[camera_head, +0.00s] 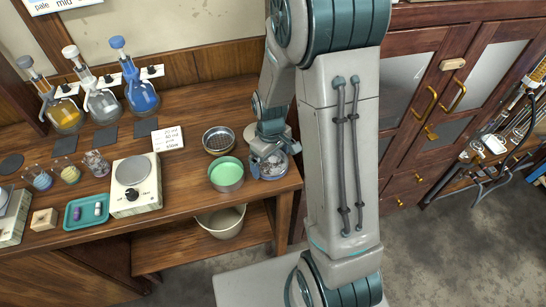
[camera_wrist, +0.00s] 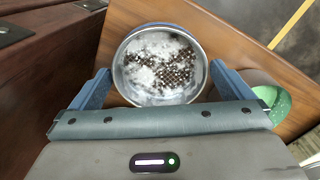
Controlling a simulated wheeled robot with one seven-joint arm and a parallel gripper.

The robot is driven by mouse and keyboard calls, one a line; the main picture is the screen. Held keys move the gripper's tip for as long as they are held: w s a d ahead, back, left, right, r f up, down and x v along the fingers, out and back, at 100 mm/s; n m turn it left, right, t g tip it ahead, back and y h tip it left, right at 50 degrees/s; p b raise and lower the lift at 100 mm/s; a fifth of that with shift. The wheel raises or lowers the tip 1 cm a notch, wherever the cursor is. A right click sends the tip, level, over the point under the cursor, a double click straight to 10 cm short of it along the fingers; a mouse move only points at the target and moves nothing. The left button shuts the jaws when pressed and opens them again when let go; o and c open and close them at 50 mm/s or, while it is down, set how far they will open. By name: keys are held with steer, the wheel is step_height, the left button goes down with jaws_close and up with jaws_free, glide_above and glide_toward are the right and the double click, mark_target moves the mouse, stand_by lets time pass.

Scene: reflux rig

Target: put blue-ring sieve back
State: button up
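The sieve (camera_wrist: 160,65) is a round metal one with a dark mesh partly covered in white matter. A little blue shows at its rim. In the head view the sieve (camera_head: 268,165) is at the right front end of the wooden bench, right of the green-filled bowl. My gripper (camera_wrist: 160,72) has one blue-grey finger on each side of the sieve, at or very near its wall. I cannot tell if the fingers press on it. In the head view my gripper (camera_head: 271,146) is right behind the sieve; whether the sieve rests on the bench is unclear.
The bowl of green matter (camera_head: 226,174) is close to the sieve's left. Another metal sieve (camera_head: 218,139) lies behind that bowl. A scale (camera_head: 136,185), a teal tray (camera_head: 87,211) and several flasks (camera_head: 140,92) stand farther left. A bin (camera_head: 220,221) is below the benchtop.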

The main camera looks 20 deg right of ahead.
mark_target(271, 166)
step_height(271, 166, up, 11)
steer(key=s+r+m+t, duration=0.3)
steer(key=s+r+m, duration=0.3)
steer(key=s, duration=0.8)
steer(key=v, duration=0.3)
steer(key=shift+w+d+r, duration=0.2)
steer(key=shift+d, duration=0.1)
